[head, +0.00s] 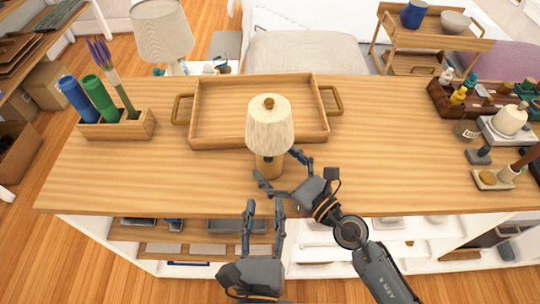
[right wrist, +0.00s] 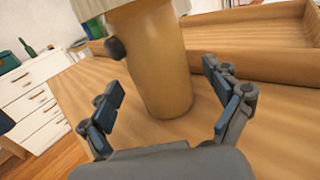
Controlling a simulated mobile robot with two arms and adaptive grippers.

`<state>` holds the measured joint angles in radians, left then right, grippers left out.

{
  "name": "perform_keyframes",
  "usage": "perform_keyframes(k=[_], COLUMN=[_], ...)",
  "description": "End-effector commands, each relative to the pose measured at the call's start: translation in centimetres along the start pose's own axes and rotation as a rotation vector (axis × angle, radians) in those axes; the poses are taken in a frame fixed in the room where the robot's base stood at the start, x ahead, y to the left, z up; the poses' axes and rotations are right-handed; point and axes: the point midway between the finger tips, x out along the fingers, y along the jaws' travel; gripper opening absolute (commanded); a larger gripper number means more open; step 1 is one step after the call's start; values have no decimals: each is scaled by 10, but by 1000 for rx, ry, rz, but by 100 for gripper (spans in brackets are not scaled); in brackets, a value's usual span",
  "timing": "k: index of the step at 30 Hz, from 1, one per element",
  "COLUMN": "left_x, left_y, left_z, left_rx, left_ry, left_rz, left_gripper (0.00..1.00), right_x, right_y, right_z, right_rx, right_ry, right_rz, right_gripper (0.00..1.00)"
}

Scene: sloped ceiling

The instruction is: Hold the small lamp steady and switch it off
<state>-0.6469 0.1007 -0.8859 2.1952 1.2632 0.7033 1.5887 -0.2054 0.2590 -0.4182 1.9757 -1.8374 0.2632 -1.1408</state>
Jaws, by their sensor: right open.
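The small lamp (head: 270,125) stands upright on the wooden table, with a cream shade and a round knob on top. Its tan cylindrical base (right wrist: 160,60) fills the middle of the right wrist view. A dark knob (right wrist: 115,48) sticks out of the base's left side there. My right gripper (head: 279,168) is open, with one finger on each side of the base; in the right wrist view (right wrist: 168,100) gaps show between fingers and base. My left gripper (head: 263,206) is open and empty at the table's front edge, below the lamp.
A wooden tray (head: 203,112) with handles lies just behind the lamp. A holder (head: 140,128) with blue and green rolls stands at the left; bottles and a dark box (head: 442,99) stand at the right. Table on both sides of the lamp is clear.

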Motion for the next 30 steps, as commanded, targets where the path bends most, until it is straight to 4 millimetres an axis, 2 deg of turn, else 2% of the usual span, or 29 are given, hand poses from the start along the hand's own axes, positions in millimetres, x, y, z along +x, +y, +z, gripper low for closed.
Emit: perform_keyframes(k=[6,17,27,28,30], left_x=[0,0,0,0,0], left_y=[0,0,0,0,0], left_z=[0,0,0,0,0], left_rx=[0,0,0,0,0], left_ry=[0,0,0,0,0], left_rz=[0,0,0,0,0], left_gripper=[38,38,38,36,21], right_x=[21,25,25,25,25], right_y=[0,0,0,0,0], right_z=[0,0,0,0,0], right_rx=[0,-1,-1,-1,-1], right_ry=[-1,1,1,1,1], right_rz=[0,0,0,0,0], right_gripper=[90,88,18,16,16])
